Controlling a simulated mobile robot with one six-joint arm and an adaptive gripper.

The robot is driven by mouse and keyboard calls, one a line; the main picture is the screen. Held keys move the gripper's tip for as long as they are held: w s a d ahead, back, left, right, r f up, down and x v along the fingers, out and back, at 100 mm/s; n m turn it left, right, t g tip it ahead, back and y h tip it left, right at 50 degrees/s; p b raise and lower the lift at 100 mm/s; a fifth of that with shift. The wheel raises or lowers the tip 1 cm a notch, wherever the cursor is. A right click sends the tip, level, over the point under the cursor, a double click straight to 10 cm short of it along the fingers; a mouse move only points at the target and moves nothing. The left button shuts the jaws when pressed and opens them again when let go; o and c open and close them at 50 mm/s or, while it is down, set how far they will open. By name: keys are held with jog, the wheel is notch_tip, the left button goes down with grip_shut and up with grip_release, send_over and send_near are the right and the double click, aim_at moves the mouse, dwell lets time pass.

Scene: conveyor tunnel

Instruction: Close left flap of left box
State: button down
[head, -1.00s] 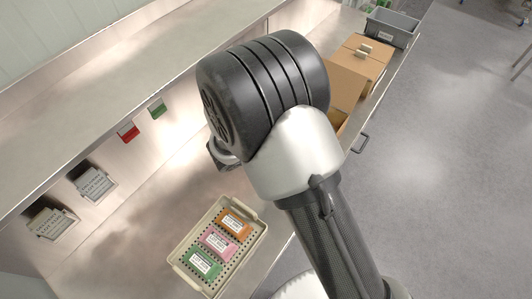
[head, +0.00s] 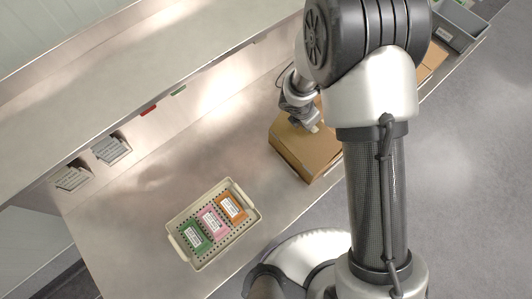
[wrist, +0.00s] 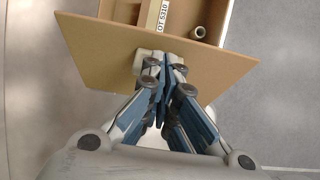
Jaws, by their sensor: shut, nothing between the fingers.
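The nearer brown cardboard box (head: 307,152) stands on the metal counter, left of my arm in the head view. In the wrist view its near flap (wrist: 105,55) is a wide tan panel, with the open inside of the box beyond it. In the head view my gripper (head: 302,120) is at the top of this box, and my arm hides the box's right side.
Inside the box are a labelled carton (wrist: 158,18) and a small roll (wrist: 198,32). Another cardboard box (head: 432,62) and a grey bin (head: 457,27) stand farther along the counter. A beige basket (head: 174,243) with coloured packs is at lower left. The counter between is clear.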

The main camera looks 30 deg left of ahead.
jog(key=w+d+f+b, duration=0.3)
jog(key=w+f+b, duration=0.1)
jog(key=w+f, duration=0.4)
jog(key=shift+w+f, duration=0.15)
jog(key=shift+w, duration=0.05)
dwell(0.3)
dwell(0.5)
